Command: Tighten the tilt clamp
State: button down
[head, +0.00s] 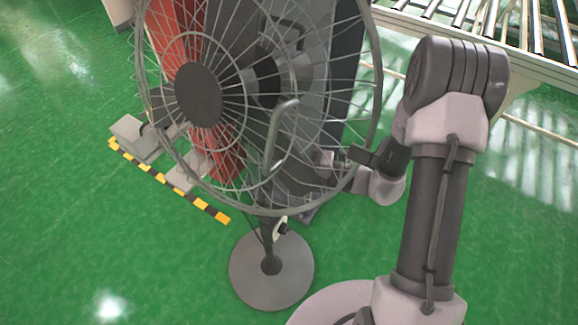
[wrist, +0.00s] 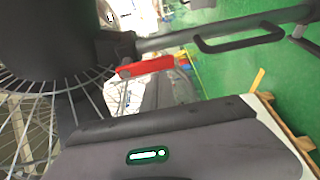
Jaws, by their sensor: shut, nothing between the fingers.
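A pedestal fan with a round wire cage (head: 198,95) stands in the middle of the head view, on a round grey base (head: 272,280). In the wrist view its dark motor housing (wrist: 50,40) fills the upper left. A red lever (wrist: 146,66), apparently the tilt clamp handle, sticks out beside the dark joint under the housing. My gripper (head: 300,182) is behind the cage wires in the head view, close to the fan's neck. Its grey body (wrist: 160,150) fills the bottom of the wrist view, below the lever. It is shut and empty; the fingertips are largely hidden.
A black loop handle (wrist: 240,42) lies along the bar at the upper right of the wrist view. A roller conveyor (head: 490,25) stands at the upper right of the head view. Yellow-black edging (head: 170,182) lies left of the fan. Green floor is clear at the lower left.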

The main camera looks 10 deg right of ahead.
jog(key=shift+w+d+n+p, duration=0.1)
jog(key=shift+w+n+p, duration=0.1)
jog(key=shift+n+p, duration=0.35)
dwell(0.4)
jog(key=w+d+r+n+t+h+p, duration=0.1)
jog(key=w+d+r+n+h+p, duration=0.1)
jog(key=n, duration=0.8)
jog(key=w+d+h+p, duration=0.1)
jog(key=w+h, duration=0.1)
jog(key=shift+w+d+r+t+h, duration=0.25)
jog(key=shift+r+t+h, duration=0.05)
jog(key=shift+r, duration=0.05)
jog(key=shift+w+r, duration=0.15)
jog(key=shift+r, duration=0.1)
dwell(0.8)
jog(key=shift+d+r, duration=0.1)
